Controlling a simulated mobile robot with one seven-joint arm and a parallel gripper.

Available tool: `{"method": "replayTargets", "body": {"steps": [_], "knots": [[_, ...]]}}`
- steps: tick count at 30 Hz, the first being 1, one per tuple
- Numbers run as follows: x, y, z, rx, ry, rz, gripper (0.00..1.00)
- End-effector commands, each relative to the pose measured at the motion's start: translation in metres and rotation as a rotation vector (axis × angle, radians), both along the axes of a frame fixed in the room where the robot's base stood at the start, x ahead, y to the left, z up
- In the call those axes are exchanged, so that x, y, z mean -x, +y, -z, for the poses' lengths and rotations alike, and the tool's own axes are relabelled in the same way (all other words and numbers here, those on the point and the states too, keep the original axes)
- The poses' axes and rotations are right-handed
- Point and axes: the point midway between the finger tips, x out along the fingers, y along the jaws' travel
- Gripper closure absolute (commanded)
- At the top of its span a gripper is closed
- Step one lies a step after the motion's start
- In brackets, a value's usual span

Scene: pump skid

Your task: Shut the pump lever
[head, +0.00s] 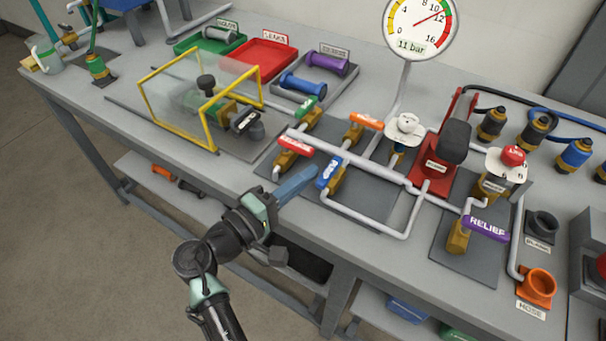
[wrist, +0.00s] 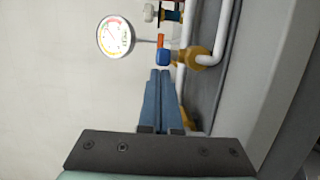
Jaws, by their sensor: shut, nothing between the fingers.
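A blue lever handle (head: 329,172) with white lettering too small to read sits on a brass valve body (head: 340,181) in the pipework on the bench. I cannot tell for sure that it is the pump lever. My gripper (head: 313,171) has long blue fingers, shut and empty, with the tips close to the left of the blue handle. In the wrist view the shut fingertips (wrist: 160,73) point at the end of the blue handle (wrist: 163,57). A small gap seems to show there; contact is not certain.
Red (head: 296,145), orange (head: 366,121) and green (head: 306,103) handles stand close around. A purple relief handle (head: 486,228) is at right. A gauge (head: 418,28) marked 11 bar rises behind. A yellow-framed clear guard (head: 205,125) stands left. A red hand pump (head: 433,178) stands right.

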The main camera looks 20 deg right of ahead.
Motion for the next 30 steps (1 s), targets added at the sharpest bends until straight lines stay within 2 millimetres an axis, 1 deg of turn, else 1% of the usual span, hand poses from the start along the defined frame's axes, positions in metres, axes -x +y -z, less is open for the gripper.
{"method": "replayTargets", "body": {"steps": [30], "knots": [[0.013,-0.005,-0.001,-0.001,0.0,-0.173,1.0]]}}
